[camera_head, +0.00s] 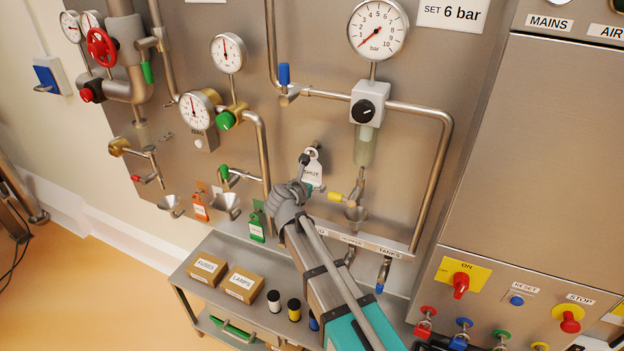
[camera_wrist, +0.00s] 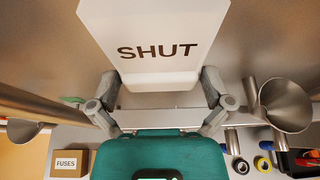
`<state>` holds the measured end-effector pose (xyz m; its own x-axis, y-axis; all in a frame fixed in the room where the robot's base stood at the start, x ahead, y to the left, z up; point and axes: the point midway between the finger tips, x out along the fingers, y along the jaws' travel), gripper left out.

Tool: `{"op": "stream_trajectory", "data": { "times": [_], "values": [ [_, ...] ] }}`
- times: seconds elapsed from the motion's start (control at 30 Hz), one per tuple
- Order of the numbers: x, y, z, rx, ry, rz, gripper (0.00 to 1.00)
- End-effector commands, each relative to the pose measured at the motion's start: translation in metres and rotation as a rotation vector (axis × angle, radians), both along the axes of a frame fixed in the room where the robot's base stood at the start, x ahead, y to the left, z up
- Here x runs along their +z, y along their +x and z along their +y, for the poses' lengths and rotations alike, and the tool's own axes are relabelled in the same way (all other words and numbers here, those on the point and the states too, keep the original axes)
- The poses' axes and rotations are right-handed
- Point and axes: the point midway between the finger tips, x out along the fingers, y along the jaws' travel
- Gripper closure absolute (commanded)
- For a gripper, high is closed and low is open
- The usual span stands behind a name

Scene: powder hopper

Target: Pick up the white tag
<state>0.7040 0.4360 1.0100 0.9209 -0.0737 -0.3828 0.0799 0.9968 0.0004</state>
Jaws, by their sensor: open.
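The white tag (camera_head: 314,174) hangs on the grey panel near its middle, below a small fitting. It fills the top of the wrist view (camera_wrist: 155,20) and reads SHUT in dark letters. My gripper (camera_wrist: 160,82) is open, with one finger at each side of the tag's lower end. Small gaps seem to show between the fingers and the tag's edges; contact is hard to tell.
A yellow-handled valve and funnel (camera_head: 356,214) stand close to the right of my gripper; the funnel also shows in the wrist view (camera_wrist: 286,103). An orange tag (camera_head: 200,208) and a green tag (camera_head: 257,228) hang to the left. A shelf (camera_head: 185,283) with boxes lies below.

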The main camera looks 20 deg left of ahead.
Motion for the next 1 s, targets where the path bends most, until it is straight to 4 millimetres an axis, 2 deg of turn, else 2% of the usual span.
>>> {"op": "stream_trajectory", "data": {
  "times": [0.37,0.4,0.6,0.7,1.0],
  "values": [
    [0.0002,-0.0007,0.0006,0.001,-0.001,0.0,0.0],
    [0.0003,-0.0008,0.0007,0.001,-0.001,0.0,0.02],
    [0.0002,-0.0009,0.0009,0.001,-0.001,0.0,0.39],
    [0.0002,-0.001,0.001,0.001,-0.001,0.0,0.53],
    [0.0014,-0.0012,0.0013,0.001,-0.001,0.0,0.54]
  ]
}}
